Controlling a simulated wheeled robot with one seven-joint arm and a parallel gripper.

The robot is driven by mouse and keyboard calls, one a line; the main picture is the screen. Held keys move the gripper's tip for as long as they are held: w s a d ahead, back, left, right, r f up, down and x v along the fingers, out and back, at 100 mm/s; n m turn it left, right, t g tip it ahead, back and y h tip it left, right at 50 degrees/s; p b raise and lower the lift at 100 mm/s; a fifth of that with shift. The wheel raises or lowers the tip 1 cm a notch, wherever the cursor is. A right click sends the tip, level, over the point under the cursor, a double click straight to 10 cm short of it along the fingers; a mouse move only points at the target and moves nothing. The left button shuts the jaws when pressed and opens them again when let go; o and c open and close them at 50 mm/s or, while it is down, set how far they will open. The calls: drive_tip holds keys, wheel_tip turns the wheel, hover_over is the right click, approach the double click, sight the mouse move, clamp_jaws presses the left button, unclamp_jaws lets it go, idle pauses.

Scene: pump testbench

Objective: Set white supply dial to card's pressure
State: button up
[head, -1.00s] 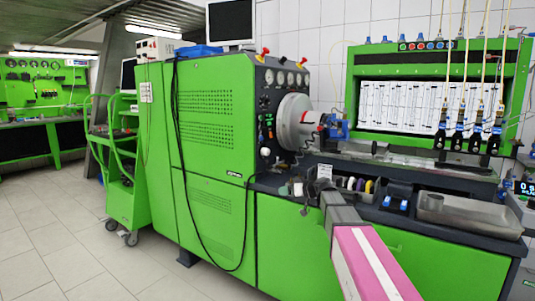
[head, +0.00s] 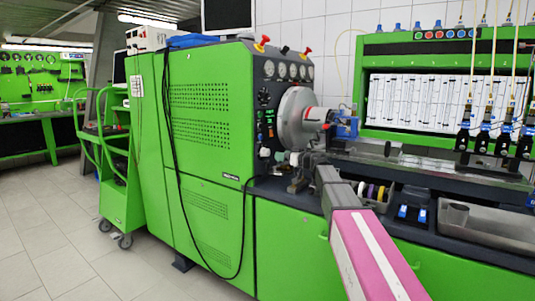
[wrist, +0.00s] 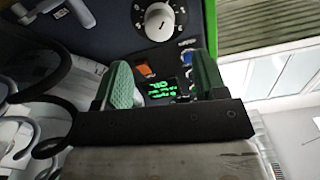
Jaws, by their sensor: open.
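The white supply dial (head: 265,153) is a small white knob low on the dark control panel in the head view. In the wrist view, a round white dial (wrist: 158,20) with a dark pointer mark sits at the top, beyond my fingertips; I take it to be the same dial. My gripper (wrist: 163,78) is open and empty, its green-padded fingers apart and short of the dial. Between the fingers show an orange button (wrist: 145,69) and a dark display (wrist: 165,91) with green text, too small to read surely. I cannot make out the card with the pressure.
The green test bench (head: 215,120) carries the panel, with a large grey disc (head: 297,118) just right of the dial. Gauges (head: 280,70) stand above. Floor is free at the left.

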sight(268, 153)
drive_tip(key=x, duration=0.9)
drive_tip(key=shift+w+a, duration=0.15)
drive_tip(key=c, duration=0.8)
